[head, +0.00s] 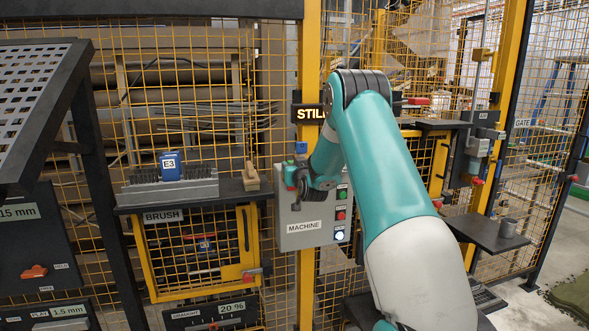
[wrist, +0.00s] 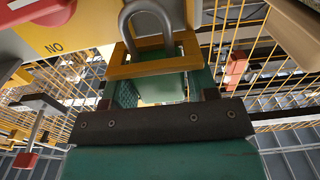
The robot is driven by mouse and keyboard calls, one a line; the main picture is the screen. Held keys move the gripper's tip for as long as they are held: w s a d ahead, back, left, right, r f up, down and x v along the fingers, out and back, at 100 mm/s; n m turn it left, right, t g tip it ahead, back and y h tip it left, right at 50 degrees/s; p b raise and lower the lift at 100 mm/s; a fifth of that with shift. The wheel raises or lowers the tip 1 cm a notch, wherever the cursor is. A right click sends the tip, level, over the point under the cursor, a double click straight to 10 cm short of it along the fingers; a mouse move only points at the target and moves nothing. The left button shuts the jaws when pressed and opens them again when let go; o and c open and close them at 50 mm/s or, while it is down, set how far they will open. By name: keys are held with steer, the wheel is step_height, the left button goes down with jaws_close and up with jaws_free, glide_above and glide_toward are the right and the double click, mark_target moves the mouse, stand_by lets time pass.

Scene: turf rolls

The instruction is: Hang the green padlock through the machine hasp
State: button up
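The green padlock (wrist: 160,88) is in the middle of the wrist view, directly beyond my gripper (wrist: 158,98), which appears closed on its body. Its grey shackle (wrist: 132,15) arches up above an ochre band. In the head view my gripper (head: 304,180) is at the upper left of the grey machine box (head: 312,208), with a green patch that looks like the padlock (head: 290,173) at its left. The machine hasp is not clearly visible. I cannot tell whether the shackle passes through anything.
A yellow plate (wrist: 52,42) marked "NO" and a red knob (wrist: 42,10) are close at the wrist view's upper left. A shelf holds a brush (head: 170,188) and a blue E3 block (head: 171,166), left of the box. Yellow mesh fencing stands behind.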

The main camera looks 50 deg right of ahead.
steer(key=o, duration=0.3)
steer(key=shift+s, duration=0.1)
steer(key=b+v, duration=0.8)
steer(key=v, duration=0.9)
steer(key=shift+a, duration=0.2)
